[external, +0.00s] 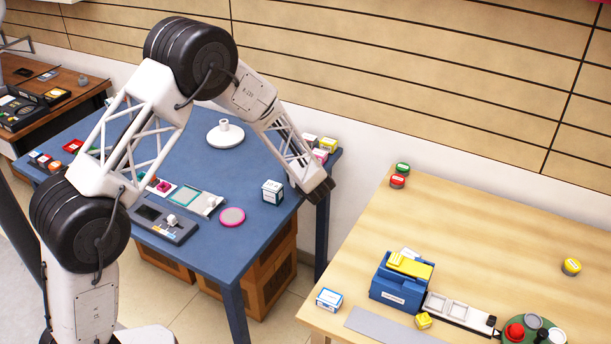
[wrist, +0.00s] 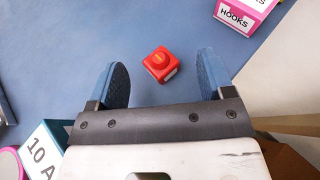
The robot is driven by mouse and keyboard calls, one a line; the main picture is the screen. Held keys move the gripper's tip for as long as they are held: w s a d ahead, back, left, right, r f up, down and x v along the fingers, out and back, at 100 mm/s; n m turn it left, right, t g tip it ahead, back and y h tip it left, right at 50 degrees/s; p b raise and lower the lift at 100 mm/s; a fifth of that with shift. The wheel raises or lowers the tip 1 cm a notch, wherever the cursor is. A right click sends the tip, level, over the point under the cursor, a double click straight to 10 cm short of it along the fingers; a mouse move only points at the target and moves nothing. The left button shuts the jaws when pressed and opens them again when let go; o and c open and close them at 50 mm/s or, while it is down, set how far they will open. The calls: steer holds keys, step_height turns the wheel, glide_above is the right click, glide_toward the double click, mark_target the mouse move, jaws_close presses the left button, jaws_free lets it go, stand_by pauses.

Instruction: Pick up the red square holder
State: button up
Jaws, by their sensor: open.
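The red square holder (wrist: 158,73) is a small red block with rounded corners and a round raised top bearing a yellow mark. In the wrist view it lies on the blue table (wrist: 185,25), beyond and between the two blue fingers. My gripper (wrist: 162,86) is open and empty, with a finger on each side of the holder's line and no visible contact. In the external view my gripper (external: 321,191) is at the blue table's right edge. The holder cannot be made out there; my arm seems to hide it.
A white-and-teal box (external: 272,191) marked "10 A" stands left of my gripper. A pink box (wrist: 245,14) marked "HOOKS" is at the wrist view's upper right. A pink-rimmed disc (external: 232,217) lies nearby. A gap separates the blue table from the wooden table (external: 455,235).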

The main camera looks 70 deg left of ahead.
steer(key=shift+a, duration=0.1)
steer(key=shift+x, duration=2.5)
steer(key=shift+r, duration=0.1)
steer(key=c, duration=1)
steer(key=shift+r, duration=0.1)
steer(key=shift+s+r, duration=0.1)
steer(key=shift+r, duration=4.8)
